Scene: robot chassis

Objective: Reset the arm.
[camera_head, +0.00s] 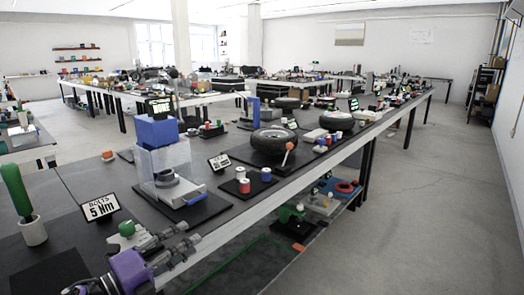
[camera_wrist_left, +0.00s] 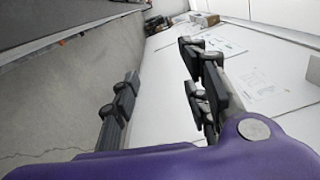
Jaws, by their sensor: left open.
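My left gripper (camera_head: 176,248) is purple and grey and reaches in from the bottom left of the head view, beside the near edge of the black workbench (camera_head: 70,180). Its two fingers are apart and nothing is seen between them. In the left wrist view the fingers of the left gripper (camera_wrist_left: 160,95) stand wide apart, with the pale wall and grey floor behind them. My right gripper is not in view.
Near the left gripper are a small green-topped item (camera_head: 127,229), a "BOLTS 5 Nm" sign (camera_head: 100,207) and a clear box with a blue top (camera_head: 163,160). A wheel (camera_head: 274,139) lies farther along. The floor (camera_head: 420,200) to the right is clear.

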